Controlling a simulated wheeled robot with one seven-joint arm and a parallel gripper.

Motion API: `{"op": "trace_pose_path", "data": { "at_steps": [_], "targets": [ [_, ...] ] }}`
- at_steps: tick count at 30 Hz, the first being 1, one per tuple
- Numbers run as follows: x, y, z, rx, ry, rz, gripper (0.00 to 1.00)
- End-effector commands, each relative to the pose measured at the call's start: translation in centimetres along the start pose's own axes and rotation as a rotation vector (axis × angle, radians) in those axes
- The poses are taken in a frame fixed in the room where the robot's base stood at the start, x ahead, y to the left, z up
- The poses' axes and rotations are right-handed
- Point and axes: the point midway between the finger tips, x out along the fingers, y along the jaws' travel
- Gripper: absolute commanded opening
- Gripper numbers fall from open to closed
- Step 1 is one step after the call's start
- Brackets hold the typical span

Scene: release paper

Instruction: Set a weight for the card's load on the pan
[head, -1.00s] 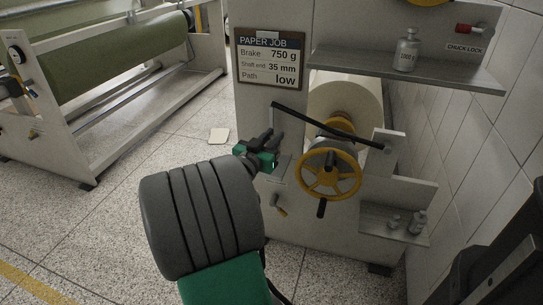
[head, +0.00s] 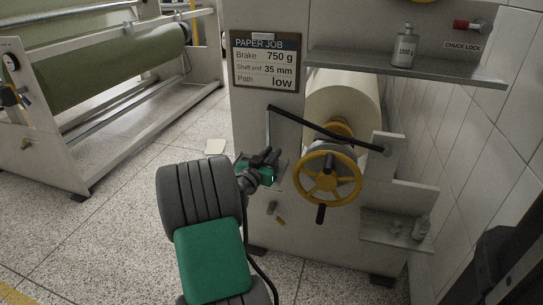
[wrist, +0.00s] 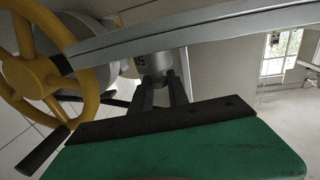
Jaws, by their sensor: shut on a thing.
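The job card (head: 265,62) reads Brake 750 g. My gripper (head: 270,157) is at the left end of the black brake lever (head: 325,128), below its hanging rod. In the wrist view its dark fingers (wrist: 160,92) are shut on a metal weight (wrist: 153,65); part of a marking shows, but I cannot read it fully. The pan (head: 282,164) shows as a grey edge just behind my gripper, mostly hidden. I cannot tell whether the weight touches it.
A 1000 g weight (head: 404,47) stands on the upper shelf (head: 440,72). Smaller weights (head: 421,227) stand on the lower shelf (head: 385,238). The yellow handwheel (head: 328,178) and paper roll (head: 342,98) are right of my gripper. Open floor lies to the left.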

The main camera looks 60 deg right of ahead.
Motion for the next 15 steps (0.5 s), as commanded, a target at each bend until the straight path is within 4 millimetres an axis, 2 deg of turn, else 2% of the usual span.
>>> {"op": "trace_pose_path", "data": {
  "at_steps": [1,2,3,9,15],
  "targets": [
    [0.02,-0.02,0.12,0.001,0.003,0.000,0.00],
    [-0.01,0.00,0.16,0.000,0.000,0.000,0.23],
    [-0.01,0.00,0.13,0.000,0.000,0.000,0.26],
    [-0.01,0.00,0.14,0.000,-0.001,0.000,0.42],
    [-0.02,0.00,0.13,0.000,-0.001,0.000,0.42]
  ]
}}
